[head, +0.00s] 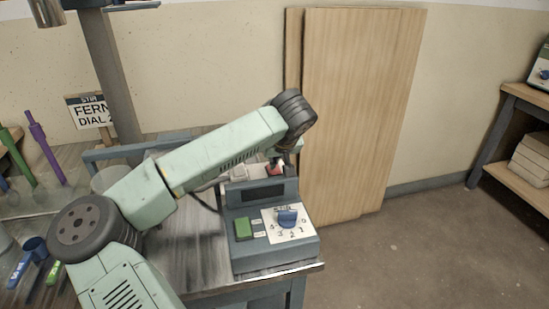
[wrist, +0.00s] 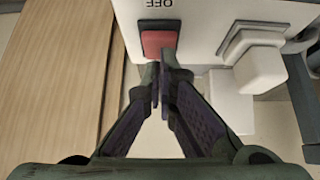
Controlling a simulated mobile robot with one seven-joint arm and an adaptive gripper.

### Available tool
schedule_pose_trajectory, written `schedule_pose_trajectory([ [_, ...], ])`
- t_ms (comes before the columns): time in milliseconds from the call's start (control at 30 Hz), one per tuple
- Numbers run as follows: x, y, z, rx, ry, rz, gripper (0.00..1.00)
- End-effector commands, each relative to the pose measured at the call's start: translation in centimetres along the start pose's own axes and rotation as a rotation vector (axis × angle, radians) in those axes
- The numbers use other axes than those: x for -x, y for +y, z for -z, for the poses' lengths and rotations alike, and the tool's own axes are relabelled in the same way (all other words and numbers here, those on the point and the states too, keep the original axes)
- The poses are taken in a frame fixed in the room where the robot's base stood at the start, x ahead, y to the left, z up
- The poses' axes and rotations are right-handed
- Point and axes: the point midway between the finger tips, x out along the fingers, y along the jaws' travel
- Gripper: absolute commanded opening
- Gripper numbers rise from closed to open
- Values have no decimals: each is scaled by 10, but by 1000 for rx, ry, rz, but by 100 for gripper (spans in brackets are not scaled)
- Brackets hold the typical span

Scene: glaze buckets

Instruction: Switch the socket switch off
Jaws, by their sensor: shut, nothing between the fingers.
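The socket switch (wrist: 158,40) is a red rocker on a white socket plate (wrist: 205,22), with the word OFF printed beside it. In the head view a small red part of the switch (head: 274,169) shows beneath the end of my arm. My gripper (wrist: 162,85) is shut and empty in the wrist view. Its fingertips are at the near edge of the red rocker and overlap it in the picture; I cannot tell whether they touch it. In the head view my fingers are mostly hidden behind the arm's end.
A white plug (wrist: 262,70) sits in the socket beside the switch. A grey control box (head: 275,250) with a green button (head: 243,228) and a blue dial (head: 287,216) stands in front. Wooden boards (head: 355,110) lean on the wall behind. A sign (head: 91,111) stands at left.

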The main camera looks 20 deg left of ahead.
Motion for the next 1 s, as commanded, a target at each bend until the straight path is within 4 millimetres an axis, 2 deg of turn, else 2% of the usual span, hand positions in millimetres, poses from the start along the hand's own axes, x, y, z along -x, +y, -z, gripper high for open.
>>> schedule_pose_trajectory([
  [300, -12, -1, -15, -1, 129, 3, 0],
  [367, -4, 0, -9, 1, 126, 1, 0],
  [633, -4, 0, -7, 2, 123, 1, 0],
  [1000, -9, 0, 6, 2, 123, 1, 0],
])
